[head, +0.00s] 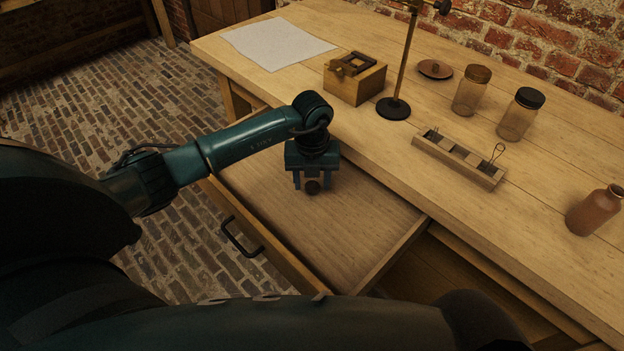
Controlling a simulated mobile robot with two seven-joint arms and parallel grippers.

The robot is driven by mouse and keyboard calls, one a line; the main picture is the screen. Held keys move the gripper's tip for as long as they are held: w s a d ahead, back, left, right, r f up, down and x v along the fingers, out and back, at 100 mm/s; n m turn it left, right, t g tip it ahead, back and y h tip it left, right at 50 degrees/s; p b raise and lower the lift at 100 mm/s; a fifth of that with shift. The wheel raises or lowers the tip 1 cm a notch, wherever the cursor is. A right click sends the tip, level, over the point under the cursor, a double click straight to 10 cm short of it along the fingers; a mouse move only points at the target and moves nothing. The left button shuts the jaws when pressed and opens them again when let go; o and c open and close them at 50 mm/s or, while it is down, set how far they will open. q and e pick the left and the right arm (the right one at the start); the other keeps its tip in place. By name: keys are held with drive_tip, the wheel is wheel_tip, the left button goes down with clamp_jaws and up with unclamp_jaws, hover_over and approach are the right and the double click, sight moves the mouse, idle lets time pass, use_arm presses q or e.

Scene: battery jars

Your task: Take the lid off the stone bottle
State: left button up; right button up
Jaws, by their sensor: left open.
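The reddish-brown stone bottle (594,211) stands upright on the bench at the far right. Its neck is at the picture's edge, and I cannot tell whether a lid sits on it. My left gripper (312,186) points down over the open drawer, well to the left of the bottle, with its fingers open. My right gripper is not in view.
The open drawer (350,222) juts from the bench (460,215). On the bench are a wooden box (355,84), a stand (394,108), a brown disc (435,70), two lidded glass jars (470,95) (518,118) and a slotted wooden holder (458,162). Paper lies at the back left.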

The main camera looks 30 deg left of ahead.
sight(312, 186)
use_arm(q)
wheel_tip(312, 186, up, 12)
drive_tip(key=shift+f+p, duration=0.15)
drive_tip(key=shift+p, duration=0.3)
